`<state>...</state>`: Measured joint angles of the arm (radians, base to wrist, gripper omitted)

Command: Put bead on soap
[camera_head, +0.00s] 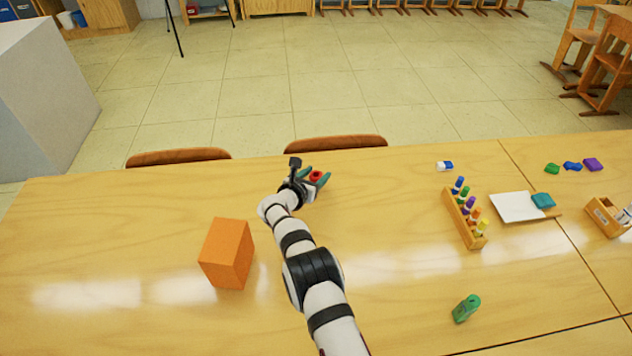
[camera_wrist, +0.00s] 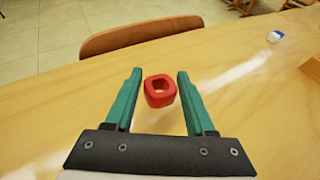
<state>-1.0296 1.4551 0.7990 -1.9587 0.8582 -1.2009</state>
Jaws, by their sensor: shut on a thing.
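A red bead (camera_head: 316,176) with a square hole is between the two teal fingers of my gripper (camera_head: 314,176), near the table's far edge. In the wrist view the bead (camera_wrist: 160,90) is between the fingertips of my gripper (camera_wrist: 160,80), which is shut on it. How high it is above the table is hard to tell. No thing is clearly marked as soap. A teal block (camera_head: 543,201) lies at the right by a white sheet, and a small white and blue block (camera_head: 445,166) lies at the back right; I cannot tell if either is the soap.
An orange box (camera_head: 228,254) stands left of my arm. A green object (camera_head: 466,308) lies at the front right. Chair backs (camera_head: 335,142) line the far edge. The table between my gripper and the rack is clear.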

